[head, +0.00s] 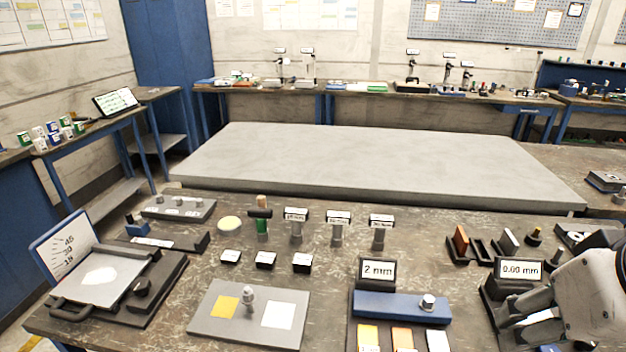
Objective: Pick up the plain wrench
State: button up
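I cannot make out a plain wrench for certain in the head view. Three upright grey tools or posts with small white labels, a left one (296,230), a middle one (338,232) and a right one (380,235), stand in a row on the worn dark workbench (330,265); the lettering is too small to read. A green-handled tool with a dark crosspiece (262,224) stands left of them. My gripper (530,325) is at the lower right edge, over the bench's right end, well apart from that row. Its fingertips are not clear, so its opening cannot be told.
A blue block with a "2 mm" display (377,270) stands between my gripper and the row. A "0.00 mm" display (520,270) is close to my gripper. A grey plate (250,338) with yellow and white squares lies front left. A bare pale slab (370,160) lies behind.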

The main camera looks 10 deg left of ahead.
aim_at(261, 214)
jog(key=u, duration=1.25)
jog(key=z, duration=0.1)
